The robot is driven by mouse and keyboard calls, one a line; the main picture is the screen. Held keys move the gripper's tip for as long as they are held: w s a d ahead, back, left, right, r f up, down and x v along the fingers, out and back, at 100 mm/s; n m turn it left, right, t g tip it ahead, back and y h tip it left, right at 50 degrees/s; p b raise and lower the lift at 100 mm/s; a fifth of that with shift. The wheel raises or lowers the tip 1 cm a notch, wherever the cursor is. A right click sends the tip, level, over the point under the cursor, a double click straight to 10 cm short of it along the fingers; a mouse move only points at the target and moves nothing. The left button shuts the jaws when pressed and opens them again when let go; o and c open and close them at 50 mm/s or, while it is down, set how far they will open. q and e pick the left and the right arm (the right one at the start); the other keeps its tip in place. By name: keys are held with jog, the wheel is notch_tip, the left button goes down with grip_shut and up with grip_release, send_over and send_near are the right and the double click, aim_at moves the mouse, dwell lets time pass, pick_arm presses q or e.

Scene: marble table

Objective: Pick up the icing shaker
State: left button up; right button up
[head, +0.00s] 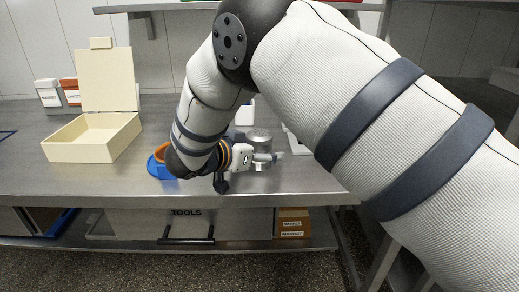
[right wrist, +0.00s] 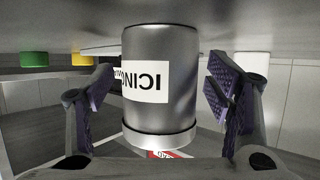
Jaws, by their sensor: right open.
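The icing shaker is a grey metal can with a white "ICING" label. In the right wrist view the icing shaker (right wrist: 160,50) stands between the two fingers of my right gripper (right wrist: 163,88), with a visible gap on each side; the picture is upside down. In the head view the top of the icing shaker (head: 260,134) shows just behind my right gripper (head: 262,161), which is low over the counter and partly hides it. My right gripper is open and not closed on the can. My left gripper is not in view.
An open cream box (head: 80,152) stands at the left of the metal counter (head: 120,184). A blue and orange item (head: 158,169) lies close left of my right wrist. Green (right wrist: 33,59) and yellow (right wrist: 82,59) objects show behind the shaker. The counter's front edge is near.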

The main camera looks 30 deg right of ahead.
jog(key=c, duration=1.4)
jog(key=shift+r, duration=0.1)
jog(key=shift+c, duration=0.5)
